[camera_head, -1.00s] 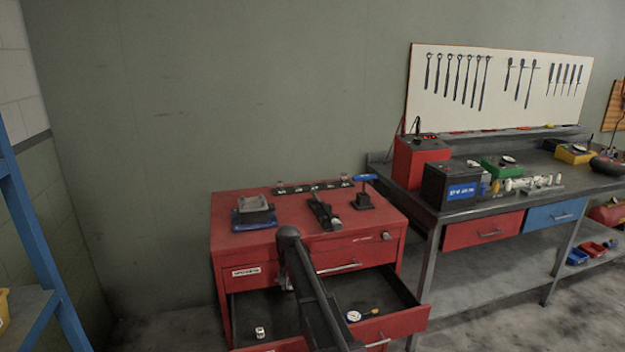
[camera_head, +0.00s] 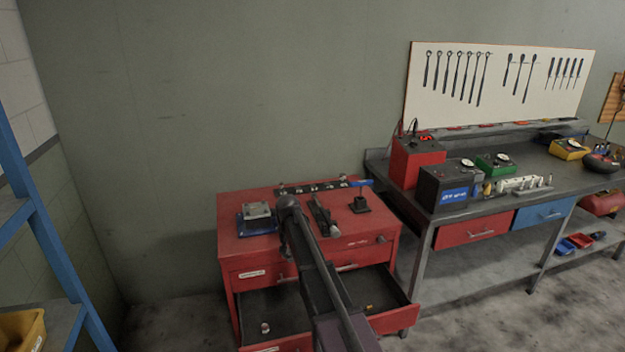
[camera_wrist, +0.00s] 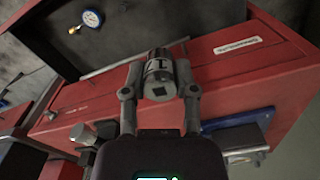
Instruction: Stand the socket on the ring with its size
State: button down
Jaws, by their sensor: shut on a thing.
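My gripper (camera_wrist: 158,92) is shut on a grey metal socket (camera_wrist: 159,68) in the wrist view. In the head view my own arm hides the gripper and the held socket. A dark rail (camera_head: 300,188) with several small metal pieces lies at the back of the cabinet top. I cannot make out a size-marked ring.
The open drawer (camera_head: 300,308) holds a small silver piece (camera_head: 265,327) and a dial gauge (camera_wrist: 91,18). A grey block on a blue base (camera_head: 257,219), a dark bar tool (camera_head: 325,217) and a blue-handled tool (camera_head: 360,203) occupy the cabinet top. A workbench (camera_head: 480,211) stands right.

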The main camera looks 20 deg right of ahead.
notch_tip(320, 180, up, 9)
jog(key=p, duration=0.8)
jog(key=shift+r, duration=0.2)
jog(key=shift+s, duration=0.1)
